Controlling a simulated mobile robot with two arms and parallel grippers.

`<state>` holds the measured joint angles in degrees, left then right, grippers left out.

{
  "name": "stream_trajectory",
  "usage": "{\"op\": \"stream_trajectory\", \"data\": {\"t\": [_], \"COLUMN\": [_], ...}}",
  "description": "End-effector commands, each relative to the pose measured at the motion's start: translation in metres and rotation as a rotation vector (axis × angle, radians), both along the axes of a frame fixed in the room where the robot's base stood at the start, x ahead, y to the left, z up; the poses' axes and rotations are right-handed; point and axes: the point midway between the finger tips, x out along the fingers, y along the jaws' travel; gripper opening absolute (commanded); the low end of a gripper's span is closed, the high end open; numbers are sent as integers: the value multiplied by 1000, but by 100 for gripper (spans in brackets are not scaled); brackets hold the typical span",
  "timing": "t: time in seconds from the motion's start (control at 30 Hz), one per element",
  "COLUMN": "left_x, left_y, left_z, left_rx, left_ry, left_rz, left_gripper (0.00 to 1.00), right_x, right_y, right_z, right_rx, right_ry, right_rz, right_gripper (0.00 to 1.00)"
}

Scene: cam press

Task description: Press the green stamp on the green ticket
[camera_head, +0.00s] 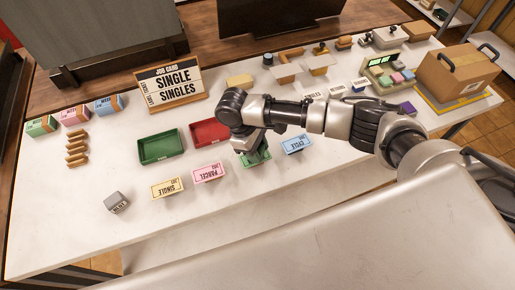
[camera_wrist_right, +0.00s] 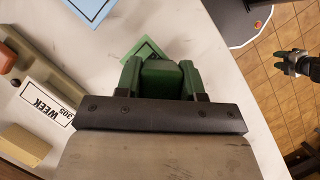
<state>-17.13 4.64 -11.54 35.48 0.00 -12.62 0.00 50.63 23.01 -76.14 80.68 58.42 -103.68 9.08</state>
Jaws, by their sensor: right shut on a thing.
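My right gripper (camera_head: 250,152) is over the front middle of the white table, pointing down. In the right wrist view (camera_wrist_right: 162,82) its fingers are shut on the green stamp (camera_wrist_right: 162,76). The green ticket (camera_head: 257,159) lies under the gripper, mostly covered by it in the head view. In the wrist view a corner of the green ticket (camera_wrist_right: 143,48) shows just beyond the stamp. I cannot tell whether the stamp touches it.
Pink (camera_head: 209,172), yellow (camera_head: 168,187) and blue (camera_head: 297,144) tickets lie on either side. Green (camera_head: 161,147) and red (camera_head: 209,132) trays stand behind. A job card (camera_head: 172,82) reads SINGLE, SINGLES. A grey block (camera_head: 117,202) lies front left.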

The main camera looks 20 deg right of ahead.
Motion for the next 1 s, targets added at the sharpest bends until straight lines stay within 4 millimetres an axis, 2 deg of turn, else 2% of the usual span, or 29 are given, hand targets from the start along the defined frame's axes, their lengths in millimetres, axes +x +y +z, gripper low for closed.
{"op": "stream_trajectory", "data": {"t": [1.0], "left_x": [0], "left_y": [-1], "left_z": [-4], "left_rx": [-1], "left_ry": [0], "left_rz": [2], "left_gripper": [43], "right_x": [0], "right_y": [0], "right_z": [-11], "right_rx": [0], "right_ry": [0], "right_rz": [0], "right_gripper": [23]}}
